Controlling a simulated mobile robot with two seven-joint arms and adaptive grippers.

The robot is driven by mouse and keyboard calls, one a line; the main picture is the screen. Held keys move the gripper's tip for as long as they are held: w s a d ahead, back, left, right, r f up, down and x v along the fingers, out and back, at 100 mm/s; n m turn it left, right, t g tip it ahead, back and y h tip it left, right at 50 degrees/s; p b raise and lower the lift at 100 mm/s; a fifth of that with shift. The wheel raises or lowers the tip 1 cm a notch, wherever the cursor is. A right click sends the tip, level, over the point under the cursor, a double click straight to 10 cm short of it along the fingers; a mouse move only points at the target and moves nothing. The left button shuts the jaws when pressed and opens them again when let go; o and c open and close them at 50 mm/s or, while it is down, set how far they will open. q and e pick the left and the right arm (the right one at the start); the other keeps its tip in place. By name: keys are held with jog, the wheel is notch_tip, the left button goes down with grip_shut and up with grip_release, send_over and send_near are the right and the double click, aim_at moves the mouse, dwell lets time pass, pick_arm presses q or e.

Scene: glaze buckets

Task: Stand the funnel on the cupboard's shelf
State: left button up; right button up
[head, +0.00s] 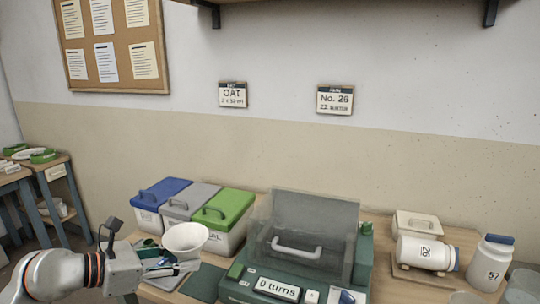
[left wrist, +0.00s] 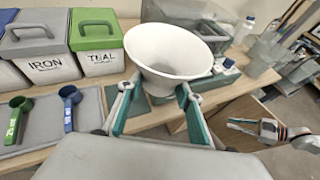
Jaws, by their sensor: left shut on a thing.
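The white funnel (head: 185,239) is in my left gripper (head: 186,267), wide mouth up and slightly tilted, above the table's left part. In the left wrist view the funnel (left wrist: 170,52) is held between the two green-padded fingers of my left gripper (left wrist: 157,103), which are shut on it. The funnel's lower end is hidden. My right gripper (left wrist: 243,125) shows at the right of the left wrist view, apart from the funnel; its finger opening is unclear. I cannot make out the cupboard for certain in either view.
Blue, grey and green lidded buckets (head: 232,211) stand behind the funnel. A green machine (head: 300,262) with a clear cover stands to the right. White jars (head: 493,262) stand at the far right. A wall shelf (head: 350,8) crosses the top. A side table (head: 58,168) is at left.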

pick_arm(q)
jog(key=shift+m+g+h, duration=0.6)
jog(key=shift+m, duration=0.1)
jog(key=s+a, duration=0.1)
jog(key=s, duration=0.2)
jog(key=s+a+f, duration=0.1)
jog(key=s, duration=0.3)
jog(key=s+a+f, duration=0.1)
jog(key=s+a, duration=0.1)
jog(key=s, duration=0.2)
jog(key=shift+s+p, duration=0.2)
jog(key=shift+p, duration=0.1)
notch_tip(320, 180, down, 6)
jog(key=s, duration=0.1)
jog(key=shift+s, duration=0.3)
jog(key=shift+s+d, duration=0.1)
